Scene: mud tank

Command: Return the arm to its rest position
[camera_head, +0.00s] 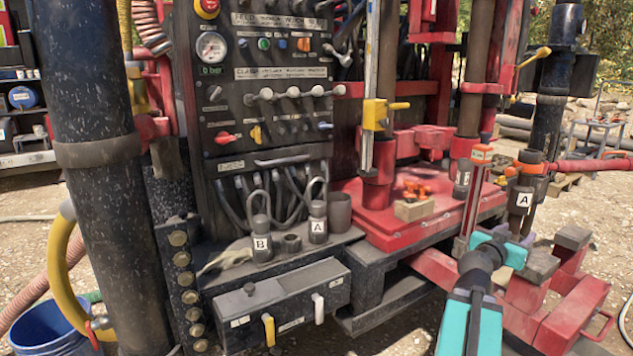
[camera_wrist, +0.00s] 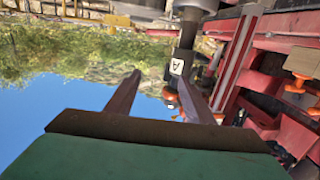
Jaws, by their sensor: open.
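My gripper (camera_wrist: 160,73) is open in the wrist view, its two dark fingers apart with nothing held between them. In the head view my teal and black arm (camera_head: 470,305) reaches up from the lower right edge. Its end is in front of a dark cylinder marked A (camera_head: 521,198), and the fingers there are hard to make out. The same labelled cylinder (camera_wrist: 177,66) shows just past the right finger in the wrist view. I cannot tell whether they touch. The wrist view looks upside down, with sky at the bottom.
A black control panel (camera_head: 270,90) with levers and a gauge stands left of centre. Bottles A (camera_head: 318,220) and B (camera_head: 262,238) stand on a ledge above a drawer box (camera_head: 280,305). Red steel beams (camera_head: 575,312) lie close right of my arm. A blue bucket (camera_head: 50,325) is lower left.

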